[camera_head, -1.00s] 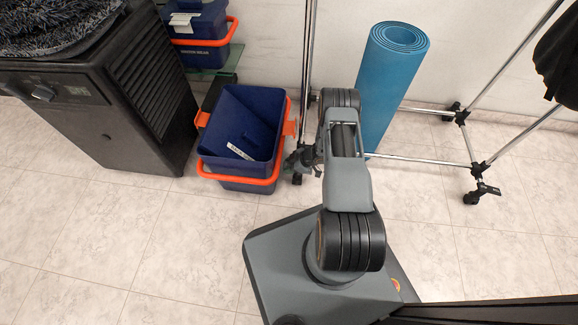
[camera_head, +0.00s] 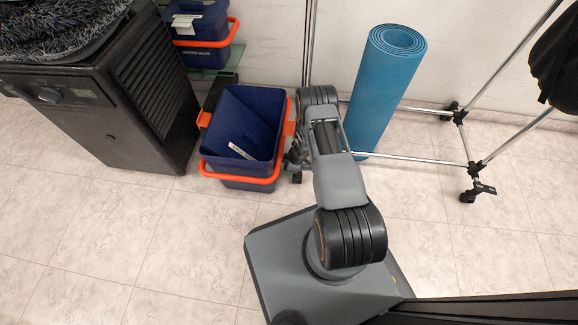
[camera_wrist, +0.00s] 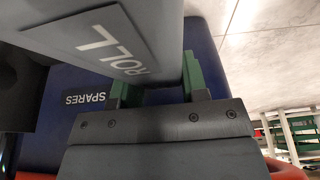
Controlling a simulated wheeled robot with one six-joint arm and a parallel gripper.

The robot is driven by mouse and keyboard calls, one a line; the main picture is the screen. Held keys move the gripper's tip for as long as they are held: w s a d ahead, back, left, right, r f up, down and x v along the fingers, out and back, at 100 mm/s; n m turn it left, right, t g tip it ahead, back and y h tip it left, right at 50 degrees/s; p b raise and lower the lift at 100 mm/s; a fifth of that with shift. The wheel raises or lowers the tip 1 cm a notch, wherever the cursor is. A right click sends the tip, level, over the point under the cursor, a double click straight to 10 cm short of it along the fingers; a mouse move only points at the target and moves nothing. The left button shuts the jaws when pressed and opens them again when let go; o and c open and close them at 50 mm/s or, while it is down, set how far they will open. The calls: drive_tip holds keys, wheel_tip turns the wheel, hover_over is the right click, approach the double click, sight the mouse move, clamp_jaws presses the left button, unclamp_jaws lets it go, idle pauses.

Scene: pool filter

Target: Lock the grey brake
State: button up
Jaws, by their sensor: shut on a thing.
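A grey piece (camera_wrist: 110,38) with a dark label reading "ROLL" fills the upper left of the wrist view. It looks like the grey brake, but its full shape is cut off. My gripper (camera_wrist: 158,90) is shut on it, with one green fingertip on each side. In the head view my arm reaches down beside the rack's left caster (camera_head: 297,177), and the fingertips and brake are too small and hidden to make out.
A blue bin with orange handles (camera_head: 240,128) stands just left of my gripper; its blue wall with a "SPARES" label (camera_wrist: 85,97) lies close behind the fingers. A rolled blue mat (camera_head: 385,90) leans right of my arm. A black cabinet (camera_head: 110,110) stands left. Foreground floor is clear.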

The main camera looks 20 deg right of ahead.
idle(0.4)
drive_tip(key=o, duration=0.9)
drive_tip(key=p+v, duration=0.6)
drive_tip(key=v, duration=0.7)
drive_tip(key=shift+r+p, duration=0.4)
